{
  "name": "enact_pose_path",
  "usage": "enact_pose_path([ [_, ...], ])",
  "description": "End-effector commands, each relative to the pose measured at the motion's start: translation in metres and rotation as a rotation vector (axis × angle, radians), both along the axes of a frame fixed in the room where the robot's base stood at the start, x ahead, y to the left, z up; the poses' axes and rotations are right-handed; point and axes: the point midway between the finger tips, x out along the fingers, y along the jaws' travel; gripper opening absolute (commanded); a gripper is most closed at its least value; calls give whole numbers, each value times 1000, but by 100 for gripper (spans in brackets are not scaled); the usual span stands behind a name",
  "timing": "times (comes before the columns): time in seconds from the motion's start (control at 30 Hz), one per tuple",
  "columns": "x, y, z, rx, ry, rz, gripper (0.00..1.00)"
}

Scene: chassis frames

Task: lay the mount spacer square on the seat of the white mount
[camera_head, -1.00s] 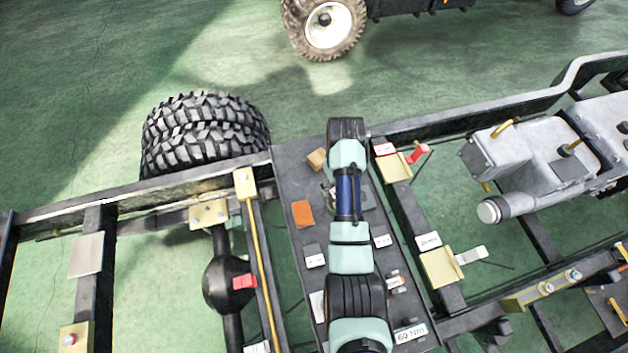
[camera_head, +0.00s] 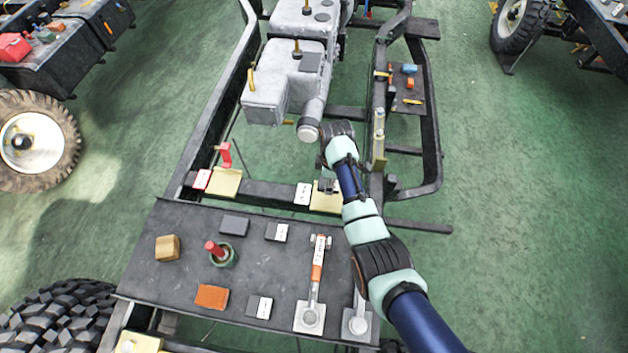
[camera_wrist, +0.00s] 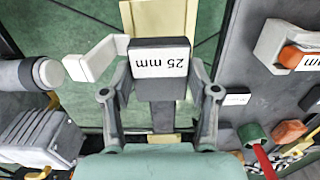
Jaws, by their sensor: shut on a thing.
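My gripper (camera_wrist: 160,95) is shut on the mount spacer (camera_wrist: 147,46), a dark grey block with a white "25 mm" label that reads upside down in the wrist view. The white mount's bent white flag (camera_wrist: 92,62) stands just left of the spacer. In the head view, my gripper (camera_head: 328,186) is over the white mount's yellow seat (camera_head: 324,203), which it partly covers. The spacer and white flag are mostly hidden there by my arm. I cannot tell whether the spacer touches the seat.
A red-flagged mount (camera_head: 225,182) is to the left on the same crossmember. A white card (camera_head: 303,193) is beside the seat. The grey engine (camera_head: 275,85) is just beyond.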

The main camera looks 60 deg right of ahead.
Motion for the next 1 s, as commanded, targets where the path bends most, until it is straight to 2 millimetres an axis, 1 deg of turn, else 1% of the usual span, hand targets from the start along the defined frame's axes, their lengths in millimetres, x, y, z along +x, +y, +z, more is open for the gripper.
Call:
enact_pose_path([
  [0.13,0,0,-2,-1,0,0,22],
  [0.27,1,0,-8,-1,0,0,22],
  [0.67,1,1,-48,-1,0,0,22],
  [0.83,1,0,-55,-1,0,0,22],
  [1.0,1,0,-55,-1,0,0,22],
])
